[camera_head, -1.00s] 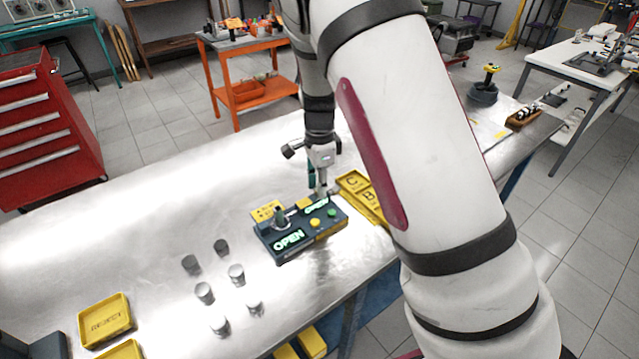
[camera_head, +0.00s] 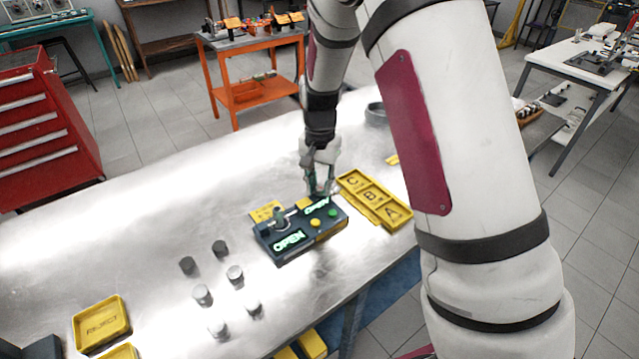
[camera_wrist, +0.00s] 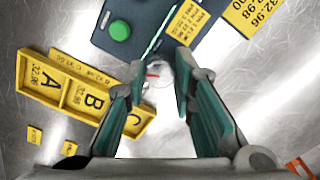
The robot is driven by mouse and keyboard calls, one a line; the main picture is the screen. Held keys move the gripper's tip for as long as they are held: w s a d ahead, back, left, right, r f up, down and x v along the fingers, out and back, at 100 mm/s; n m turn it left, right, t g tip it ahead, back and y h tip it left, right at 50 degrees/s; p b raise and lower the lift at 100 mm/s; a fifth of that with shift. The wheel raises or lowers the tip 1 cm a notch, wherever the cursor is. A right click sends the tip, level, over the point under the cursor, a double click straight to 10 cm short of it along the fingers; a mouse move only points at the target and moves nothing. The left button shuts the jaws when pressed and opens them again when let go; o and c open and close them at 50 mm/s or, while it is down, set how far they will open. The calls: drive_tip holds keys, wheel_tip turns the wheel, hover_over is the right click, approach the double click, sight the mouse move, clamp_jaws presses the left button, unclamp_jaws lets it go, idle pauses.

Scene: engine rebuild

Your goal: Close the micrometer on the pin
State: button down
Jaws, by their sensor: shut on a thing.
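The micrometer (camera_head: 279,217) sits on a dark station box (camera_head: 283,256) with two lit green OPEN displays, a yellow button and a green button. My gripper (camera_head: 319,192) is at the box's back right edge, pointing down. In the wrist view, my gripper (camera_wrist: 165,86) has its teal-padded fingers closed around a small shiny round metal part (camera_wrist: 158,88) beside the box, seemingly the micrometer's thimble. A red line shows by it. Whether a pin is between the measuring faces cannot be made out.
Several grey cylindrical pins (camera_head: 235,273) stand on the metal table left of the box. A yellow tray marked A, B, C (camera_head: 397,213) lies close to my gripper on the right. A yellow reject tray (camera_head: 102,324) is at front left. The table's back left is clear.

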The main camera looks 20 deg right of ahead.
sight(319, 187)
drive_tip(key=n, duration=0.6)
drive_tip(key=shift+w+b, duration=0.1)
drive_tip(key=shift+b, duration=0.25)
drive_tip(key=n, duration=0.7)
idle(0.4)
drive_tip(key=c, duration=1.3)
unclamp_jaws()
drive_tip(key=shift+c, duration=0.2)
wheel_tip(319, 187, up, 12)
